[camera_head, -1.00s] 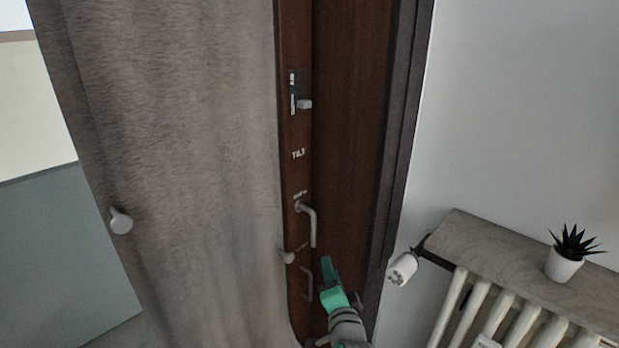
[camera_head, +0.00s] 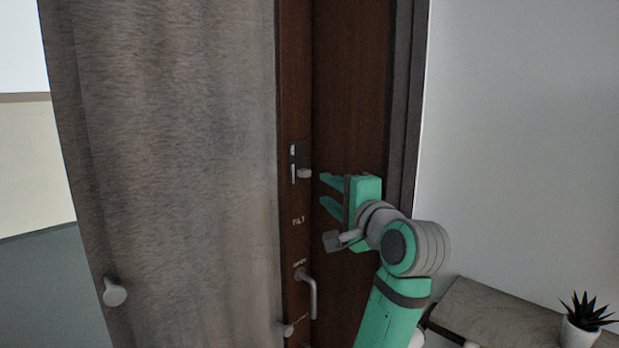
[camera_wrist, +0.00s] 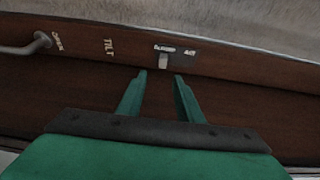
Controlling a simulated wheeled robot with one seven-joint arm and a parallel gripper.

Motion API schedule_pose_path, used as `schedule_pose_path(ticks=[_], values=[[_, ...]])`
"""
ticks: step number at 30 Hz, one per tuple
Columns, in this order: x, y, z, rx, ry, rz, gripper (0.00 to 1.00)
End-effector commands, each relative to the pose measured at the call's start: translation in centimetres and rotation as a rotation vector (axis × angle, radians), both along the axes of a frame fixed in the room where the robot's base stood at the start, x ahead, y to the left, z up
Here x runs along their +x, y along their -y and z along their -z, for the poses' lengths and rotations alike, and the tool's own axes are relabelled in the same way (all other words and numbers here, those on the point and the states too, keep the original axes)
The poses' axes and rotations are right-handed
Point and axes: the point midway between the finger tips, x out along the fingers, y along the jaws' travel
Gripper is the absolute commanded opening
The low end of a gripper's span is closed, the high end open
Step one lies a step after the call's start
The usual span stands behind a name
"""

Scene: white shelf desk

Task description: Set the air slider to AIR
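The air slider (camera_head: 294,153) is a dark plate with a pale grey knob (camera_head: 304,173) on the brown wooden frame. The knob sits at the plate's lower end. In the wrist view, the knob (camera_wrist: 163,63) is at the left part of the plate, away from the small label that seems to read AIR (camera_wrist: 190,52). My gripper (camera_head: 323,189) is open and empty, just right of the knob and apart from it. In the wrist view, its two green fingers (camera_wrist: 160,76) point at the knob, which lies ahead between their tips.
A TILT label (camera_head: 298,220) and a grey handle (camera_head: 308,292) are lower on the frame. A grey curtain (camera_head: 170,160) hangs close on the left, with a round knob (camera_head: 115,292). A shelf (camera_head: 490,315) with a potted plant (camera_head: 580,325) stands at lower right.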

Motion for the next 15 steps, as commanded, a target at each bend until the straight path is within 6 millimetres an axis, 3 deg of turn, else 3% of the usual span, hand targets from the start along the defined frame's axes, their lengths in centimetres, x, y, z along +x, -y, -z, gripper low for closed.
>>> schedule_pose_path(ticks=[5, 15], values=[[0.5, -0.4, -0.7, 0.006, -0.002, -0.008, 0.33], [5.7, -2.5, -0.7, 0.004, -0.003, -0.008, 0.33]])
